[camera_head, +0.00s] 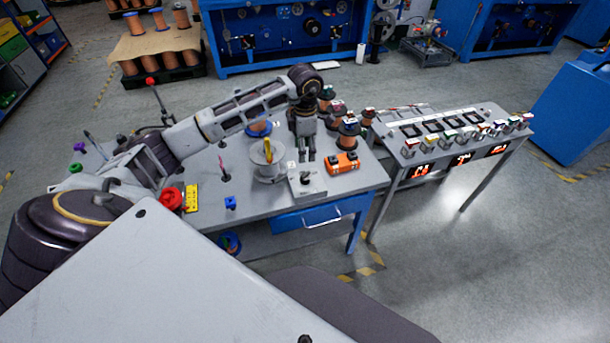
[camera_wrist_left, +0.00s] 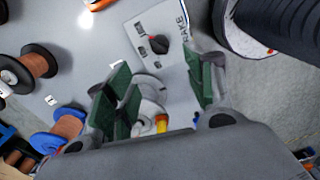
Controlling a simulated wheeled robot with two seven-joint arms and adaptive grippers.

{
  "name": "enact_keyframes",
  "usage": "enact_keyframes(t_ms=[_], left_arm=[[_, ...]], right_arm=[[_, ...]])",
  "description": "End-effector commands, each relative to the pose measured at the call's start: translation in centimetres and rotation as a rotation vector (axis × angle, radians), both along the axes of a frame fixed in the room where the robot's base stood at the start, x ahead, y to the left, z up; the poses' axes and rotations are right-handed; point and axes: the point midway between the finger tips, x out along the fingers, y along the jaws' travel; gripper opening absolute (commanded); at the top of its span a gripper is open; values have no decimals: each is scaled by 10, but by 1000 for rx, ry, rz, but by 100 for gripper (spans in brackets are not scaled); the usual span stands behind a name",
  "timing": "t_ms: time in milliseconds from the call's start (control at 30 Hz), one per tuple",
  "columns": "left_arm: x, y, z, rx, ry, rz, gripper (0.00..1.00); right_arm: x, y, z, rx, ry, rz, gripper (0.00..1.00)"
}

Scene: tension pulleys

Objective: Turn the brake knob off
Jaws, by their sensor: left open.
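The brake knob (camera_head: 305,178) is small and black, on top of a pale grey box (camera_head: 313,189) near the table's front edge. In the left wrist view, the dark knob (camera_wrist_left: 159,44) sits on the pale plate (camera_wrist_left: 178,72), beside the printed word BRAKE. Smaller print by the knob is too blurred to read, so its setting is unclear. My left gripper (camera_head: 306,157) points down just above and behind the knob, apart from it. Its green-padded fingers (camera_wrist_left: 165,82) are spread and empty. My right gripper is not in view.
A pale spool holder (camera_head: 268,165) stands just left of the box, and an orange device (camera_head: 342,163) lies to its right. Copper spools (camera_head: 348,132) stand behind on the grey table (camera_head: 255,201). A second table (camera_head: 465,145) with several small parts adjoins on the right.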

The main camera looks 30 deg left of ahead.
Motion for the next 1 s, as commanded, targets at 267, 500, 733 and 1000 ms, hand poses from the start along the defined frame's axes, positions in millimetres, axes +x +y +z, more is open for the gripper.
enact_keyframes(t_ms=[267,500,733,1000], left_arm=[[-1,0,-30,-1,2,0,54],[-1,0,-62,-1,2,1,54],[0,-1,-92,-2,1,1,54],[0,0,-121,-1,1,0,54]], right_arm=[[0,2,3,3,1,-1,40],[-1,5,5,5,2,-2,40],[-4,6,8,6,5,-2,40],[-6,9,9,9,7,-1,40]])
